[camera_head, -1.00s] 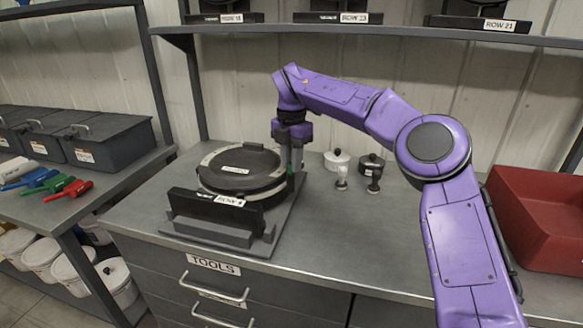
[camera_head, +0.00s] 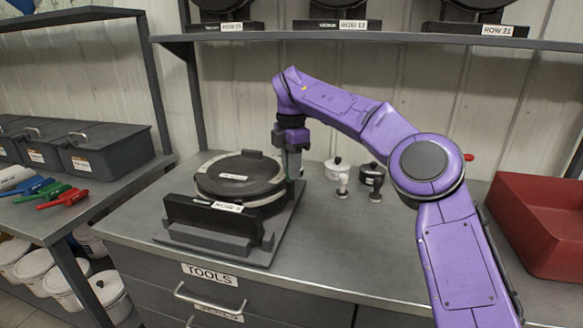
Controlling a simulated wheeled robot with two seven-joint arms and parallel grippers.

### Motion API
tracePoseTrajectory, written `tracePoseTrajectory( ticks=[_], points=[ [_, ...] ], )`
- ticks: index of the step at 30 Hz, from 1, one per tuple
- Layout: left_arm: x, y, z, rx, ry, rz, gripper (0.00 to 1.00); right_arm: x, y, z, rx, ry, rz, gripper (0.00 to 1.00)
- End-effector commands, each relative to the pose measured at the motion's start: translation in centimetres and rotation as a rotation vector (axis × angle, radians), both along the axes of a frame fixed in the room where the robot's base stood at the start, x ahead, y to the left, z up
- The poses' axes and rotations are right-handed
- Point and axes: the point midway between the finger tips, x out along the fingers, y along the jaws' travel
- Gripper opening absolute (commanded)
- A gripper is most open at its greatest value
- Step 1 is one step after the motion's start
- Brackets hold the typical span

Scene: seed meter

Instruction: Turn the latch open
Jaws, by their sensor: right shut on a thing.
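The seed meter (camera_head: 238,178) is a round black housing with a pale rim, lying in a dark stand with a labelled front plate on the workbench. My right gripper (camera_head: 292,172) points down at the right edge of the meter. My left gripper is not in view.
Behind and right of the meter stand two small lidded pots (camera_head: 337,168) and two small knobbed tools (camera_head: 343,186). A red bin (camera_head: 540,222) is at the right. A shelf (camera_head: 370,37) runs above. The bench front is clear.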

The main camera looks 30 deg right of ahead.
Motion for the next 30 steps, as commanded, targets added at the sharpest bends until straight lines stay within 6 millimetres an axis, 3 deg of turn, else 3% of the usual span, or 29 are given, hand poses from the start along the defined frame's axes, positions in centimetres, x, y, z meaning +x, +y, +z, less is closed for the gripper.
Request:
tracePoseTrajectory(
  ticks=[6, 7, 9, 17, 20, 30],
  points=[
    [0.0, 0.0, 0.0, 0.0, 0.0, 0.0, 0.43, 0.0, 0.1, 0.1, 0.002, -0.001, 0.002, 0.0],
    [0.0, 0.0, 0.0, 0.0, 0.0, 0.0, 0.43, 0.0, 0.1, 0.1, 0.002, -0.001, 0.002, 0.3],
    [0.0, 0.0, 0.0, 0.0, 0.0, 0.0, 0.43, 0.0, 0.1, 0.1, 0.002, -0.001, 0.002, 0.5],
    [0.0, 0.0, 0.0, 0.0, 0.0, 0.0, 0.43, -0.1, -0.1, 0.1, 0.001, -0.001, 0.0, 0.5],
    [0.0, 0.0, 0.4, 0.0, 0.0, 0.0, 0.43, 0.0, -0.1, 1.0, 0.0, -0.002, 0.0, 0.5],
    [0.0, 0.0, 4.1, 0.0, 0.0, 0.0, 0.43, 0.1, 0.1, 9.0, -0.001, -0.003, 0.0, 0.5]
  ],
)
